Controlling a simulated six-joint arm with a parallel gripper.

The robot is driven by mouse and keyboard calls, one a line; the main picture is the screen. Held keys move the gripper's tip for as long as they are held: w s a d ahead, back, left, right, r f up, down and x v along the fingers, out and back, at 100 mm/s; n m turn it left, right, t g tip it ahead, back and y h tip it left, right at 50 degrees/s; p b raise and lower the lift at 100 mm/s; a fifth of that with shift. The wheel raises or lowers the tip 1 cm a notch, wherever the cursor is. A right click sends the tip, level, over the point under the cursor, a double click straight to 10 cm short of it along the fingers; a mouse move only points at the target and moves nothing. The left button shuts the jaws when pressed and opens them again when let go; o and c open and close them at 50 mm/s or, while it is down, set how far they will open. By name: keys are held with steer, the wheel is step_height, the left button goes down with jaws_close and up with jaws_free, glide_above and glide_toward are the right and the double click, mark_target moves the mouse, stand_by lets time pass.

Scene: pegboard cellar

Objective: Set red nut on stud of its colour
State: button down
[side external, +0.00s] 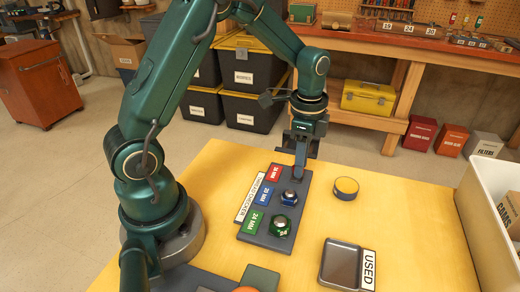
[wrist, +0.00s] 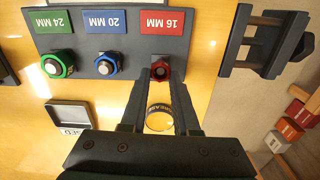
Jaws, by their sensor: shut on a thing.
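The thread checker board (side external: 263,232) lies on the yellow table with red 16 MM, blue 20 MM and green 24 MM labels. The red nut (wrist: 160,70) is between my gripper's (wrist: 163,78) fingertips, in front of the red 16 MM label (wrist: 162,21). It lines up with the red stud's place; I cannot tell whether it is seated. A blue nut (wrist: 106,65) sits around the blue stud and a green nut (wrist: 56,66) around the green stud. In the side view, my gripper (side external: 301,172) points down at the board's far end and hides the red nut.
A round grease tin (side external: 346,188) with a yellow top stands right of the board. A grey USED tray (side external: 340,266) lies near the front. A white bin (side external: 480,222) stands at the table's right edge. The table between tin and bin is clear.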

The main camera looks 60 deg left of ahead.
steer(key=shift+f, duration=0.75)
stand_by(0.8)
steer(key=shift+c, duration=0.9)
jaws_free()
steer(key=shift+r, duration=4.05)
